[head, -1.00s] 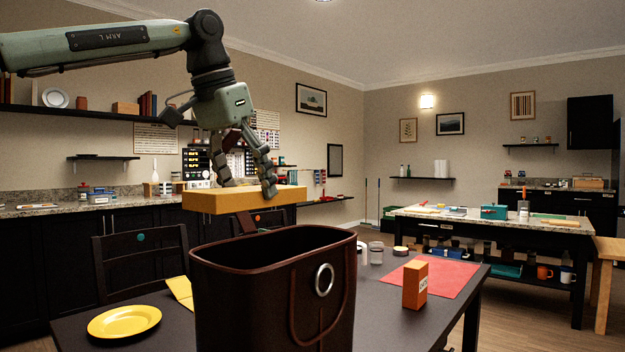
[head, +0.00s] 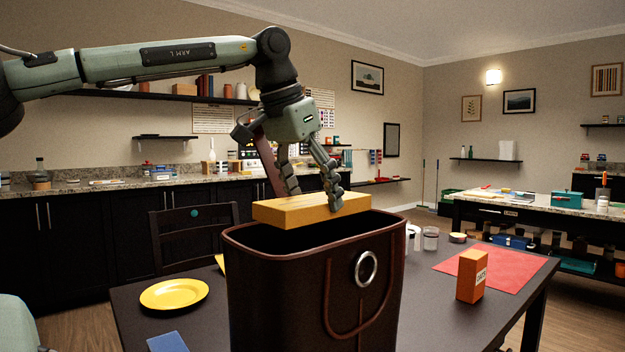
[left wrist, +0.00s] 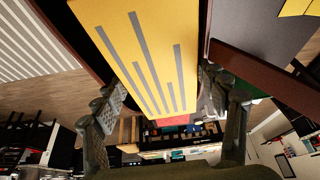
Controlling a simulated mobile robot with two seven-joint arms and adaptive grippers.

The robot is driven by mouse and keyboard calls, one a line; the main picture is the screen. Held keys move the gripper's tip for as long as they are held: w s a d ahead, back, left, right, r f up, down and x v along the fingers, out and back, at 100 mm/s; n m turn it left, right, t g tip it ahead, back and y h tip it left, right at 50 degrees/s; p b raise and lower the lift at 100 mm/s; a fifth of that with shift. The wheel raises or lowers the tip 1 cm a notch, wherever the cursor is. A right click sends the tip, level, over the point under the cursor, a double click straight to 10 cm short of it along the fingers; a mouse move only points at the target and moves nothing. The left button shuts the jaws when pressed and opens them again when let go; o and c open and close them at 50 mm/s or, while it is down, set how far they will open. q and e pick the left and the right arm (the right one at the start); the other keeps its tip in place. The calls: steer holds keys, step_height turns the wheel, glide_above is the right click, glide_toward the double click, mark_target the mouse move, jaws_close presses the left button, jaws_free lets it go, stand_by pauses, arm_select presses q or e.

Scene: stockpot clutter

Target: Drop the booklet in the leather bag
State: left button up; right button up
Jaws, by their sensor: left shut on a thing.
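The booklet (head: 310,210) is a thick yellow-orange block. My left gripper (head: 314,195) is shut on it and holds it roughly level over the mouth of the leather bag. The dark brown leather bag (head: 290,305) stands upright and open, with a silver ring and a strap on its front. The booklet's lower edge overlaps the bag's opening in the head view. In the left wrist view the booklet (left wrist: 150,50) shows grey stripes between my fingers, and a brown bag edge (left wrist: 270,80) is at the right. The bag's inside is mostly hidden. My right gripper is not in view.
The dark table (head: 430,315) holds a yellow plate (head: 174,293) left of the bag. An orange box (head: 471,276) and a red mat (head: 500,266) are at its right, with small jars (head: 430,239) behind. A blue item (head: 167,342) lies at the front. A dark chair (head: 195,235) stands behind.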

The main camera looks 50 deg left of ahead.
arm_select(q)
steer(key=o, duration=1.4)
steer(key=shift+f, duration=0.1)
steer(key=shift+c, duration=0.2)
steer(key=shift+o, duration=0.3)
steer(key=shift+r, duration=3)
step_height(320, 180, down, 6)
steer(key=shift+f, duration=0.15)
step_height(320, 180, up, 4)
steer(key=shift+r, duration=0.1)
